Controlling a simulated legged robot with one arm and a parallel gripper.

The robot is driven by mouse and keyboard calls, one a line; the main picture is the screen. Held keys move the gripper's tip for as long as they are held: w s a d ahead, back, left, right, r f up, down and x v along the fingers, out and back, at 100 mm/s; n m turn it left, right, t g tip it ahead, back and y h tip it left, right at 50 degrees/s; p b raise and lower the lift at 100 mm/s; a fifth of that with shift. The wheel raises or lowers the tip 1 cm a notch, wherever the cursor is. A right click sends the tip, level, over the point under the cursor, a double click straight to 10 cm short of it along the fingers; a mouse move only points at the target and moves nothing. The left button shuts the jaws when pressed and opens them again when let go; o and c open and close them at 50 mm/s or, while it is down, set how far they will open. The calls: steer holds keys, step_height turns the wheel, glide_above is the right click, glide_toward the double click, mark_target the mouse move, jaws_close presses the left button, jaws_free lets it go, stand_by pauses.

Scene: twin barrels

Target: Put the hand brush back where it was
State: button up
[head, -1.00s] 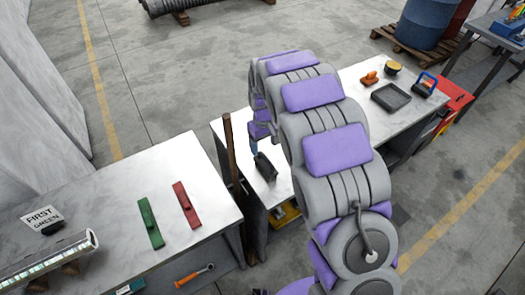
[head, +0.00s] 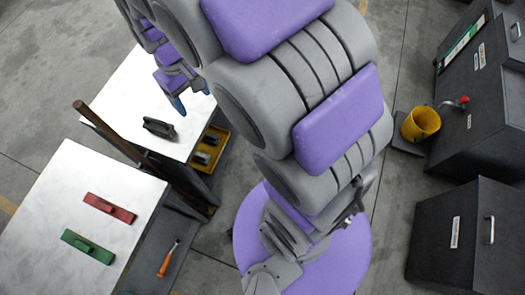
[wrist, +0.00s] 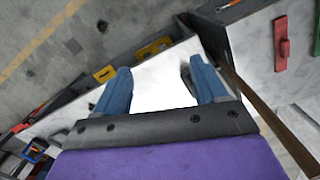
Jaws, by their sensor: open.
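A dark block-like object (head: 160,128), which may be the hand brush, rests on the white-topped table (head: 128,92) near its edge. My gripper (head: 192,97) is open and empty above the same table, apart from this object in the head view. In the wrist view the two blue fingers (wrist: 160,66) are spread over the white top, and the dark object (wrist: 187,77) shows partly behind the right finger. A red block with a handle (head: 109,208) and a green one (head: 88,246) lie on the nearer table; I cannot tell whether these are brushes.
A yellow bin (head: 209,148) with dark items sits low beside the far table. An orange-handled tool (head: 168,258) lies on a lower shelf. Dark cabinets (head: 468,240) and a yellow bucket (head: 420,124) stand right, with open floor before them.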

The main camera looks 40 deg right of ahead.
steer(key=s+d+r+m, duration=0.1)
steer(key=s+d, duration=0.1)
steer(key=s, duration=0.9)
steer(key=s+d+r+m+g, duration=0.1)
steer(key=s+d+m, duration=0.1)
steer(key=s, duration=1)
steer(key=shift+s+d+r, duration=0.15)
steer(key=shift+d+r, duration=0.05)
steer(key=shift+d, duration=0.1)
steer(key=shift+a, duration=0.15)
steer(key=shift+a, duration=0.3)
steer(key=shift+d, duration=0.3)
